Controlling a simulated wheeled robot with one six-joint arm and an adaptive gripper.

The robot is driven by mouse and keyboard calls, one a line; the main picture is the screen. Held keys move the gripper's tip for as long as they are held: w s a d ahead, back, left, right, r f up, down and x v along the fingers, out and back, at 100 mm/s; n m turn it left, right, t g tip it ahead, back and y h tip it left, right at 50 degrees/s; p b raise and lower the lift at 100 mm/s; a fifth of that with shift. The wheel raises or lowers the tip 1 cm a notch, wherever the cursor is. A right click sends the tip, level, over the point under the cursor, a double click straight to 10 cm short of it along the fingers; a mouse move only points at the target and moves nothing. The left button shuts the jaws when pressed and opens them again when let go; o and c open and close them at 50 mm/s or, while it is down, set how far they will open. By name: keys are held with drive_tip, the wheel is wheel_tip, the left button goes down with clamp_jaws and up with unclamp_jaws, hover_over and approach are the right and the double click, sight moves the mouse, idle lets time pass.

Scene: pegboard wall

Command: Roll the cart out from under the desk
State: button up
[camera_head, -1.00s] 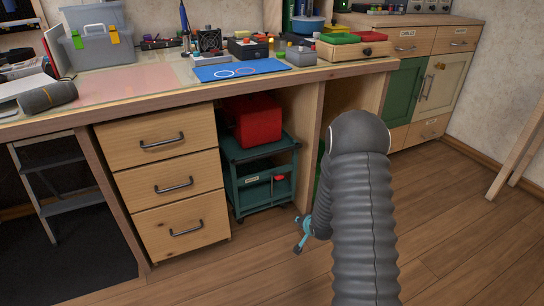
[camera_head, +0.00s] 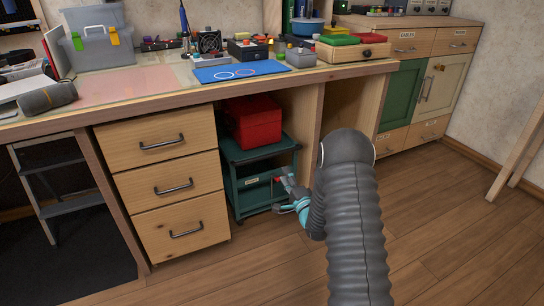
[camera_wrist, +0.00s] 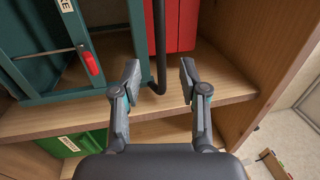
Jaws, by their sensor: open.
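The teal cart (camera_head: 255,188) stands under the desk, between the drawer unit and an upright wooden panel. A red box (camera_head: 254,121) sits on its top tray. My gripper (camera_head: 282,191) is at the cart's front right, partly covering it. In the wrist view my gripper (camera_wrist: 159,78) is open, its two fingers spread on either side of a dark bent bar (camera_wrist: 160,45), which looks like the cart's handle. Whether the fingers touch it I cannot tell. The cart's teal frame (camera_wrist: 40,65) and a red latch (camera_wrist: 89,61) show at left, and the red box (camera_wrist: 181,25) behind.
The drawer unit (camera_head: 171,185) borders the cart on the left, the wooden panel (camera_head: 310,115) on the right. The desk top (camera_head: 130,85) is above. A step stool (camera_head: 65,175) stands at far left. The wooden floor (camera_head: 240,270) in front is clear.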

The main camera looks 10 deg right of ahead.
sight(272, 155)
drive_tip(key=x, duration=1.1)
drive_tip(key=shift+w+a, duration=0.1)
drive_tip(key=shift+w, duration=0.3)
clamp_jaws()
